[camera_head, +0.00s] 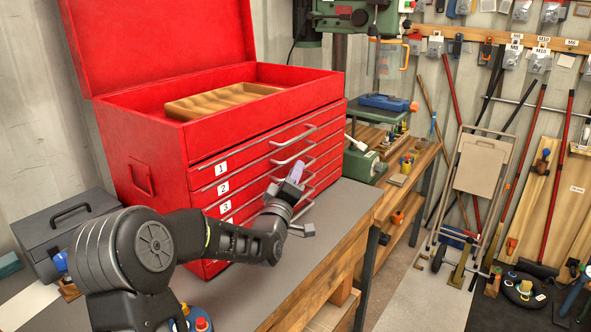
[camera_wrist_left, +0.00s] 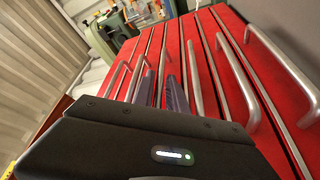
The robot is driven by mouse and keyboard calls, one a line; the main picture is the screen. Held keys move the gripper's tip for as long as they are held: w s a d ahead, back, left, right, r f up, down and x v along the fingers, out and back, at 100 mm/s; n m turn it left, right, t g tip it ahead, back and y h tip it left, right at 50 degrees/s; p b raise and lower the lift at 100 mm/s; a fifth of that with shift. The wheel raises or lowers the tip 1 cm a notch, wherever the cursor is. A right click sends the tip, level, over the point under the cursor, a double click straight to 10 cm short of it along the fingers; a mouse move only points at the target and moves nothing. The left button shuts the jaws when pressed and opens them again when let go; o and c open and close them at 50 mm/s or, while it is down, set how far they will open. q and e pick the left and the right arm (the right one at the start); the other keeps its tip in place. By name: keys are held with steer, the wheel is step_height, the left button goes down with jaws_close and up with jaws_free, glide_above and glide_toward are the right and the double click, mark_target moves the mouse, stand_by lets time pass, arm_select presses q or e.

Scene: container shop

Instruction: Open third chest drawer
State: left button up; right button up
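The red tool chest (camera_head: 143,130) stands on the bench with its lid up. Its front has several shut drawers with silver bar handles, and the top ones carry labels 1, 2 and 3 (camera_head: 226,207). My left gripper (camera_head: 294,174) is at the chest front, below the upper handles, with its pale purple fingers pointing at the drawers. In the left wrist view the two fingers (camera_wrist_left: 163,94) are apart, with a handle seen between or just behind them. I cannot tell whether they touch it. The third drawer's handle is partly hidden by my gripper. My right gripper is out of view.
A grey toolbox (camera_head: 70,228) stands left of the chest. The grey bench top (camera_head: 338,212) is clear in front of the drawers. A green drill press (camera_head: 352,14) and a wooden side bench stand behind at the right. A folded hand truck (camera_head: 484,165) leans farther right.

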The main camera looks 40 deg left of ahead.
arm_select(q)
steer(key=shift+w, duration=0.15)
steer(key=shift+c, duration=0.4)
jaws_close()
stand_by(1.0)
